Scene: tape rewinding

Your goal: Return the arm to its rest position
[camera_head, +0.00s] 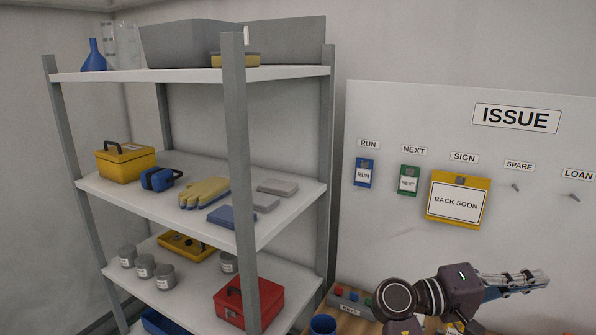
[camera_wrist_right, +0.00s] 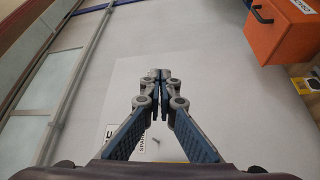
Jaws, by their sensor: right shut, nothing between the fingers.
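My right arm (camera_head: 450,295) comes up at the bottom right of the head view, in front of the white board (camera_head: 400,255). My right gripper (camera_head: 530,281) points to the right there, below the hooks. In the right wrist view my right gripper (camera_wrist_right: 159,78) is shut, its fingertips together with nothing between them. Behind it in that view is pale wall or board. My left gripper shows in neither view.
The board carries a blue RUN tag (camera_head: 365,172), a green NEXT tag (camera_head: 409,180) and a yellow BACK SOON sign (camera_head: 456,203). A grey shelf unit (camera_head: 236,150) with boxes stands at left. A wooden bench (camera_head: 345,323) with a blue cup (camera_head: 323,325) is below. An orange box (camera_wrist_right: 284,28) shows in the wrist view.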

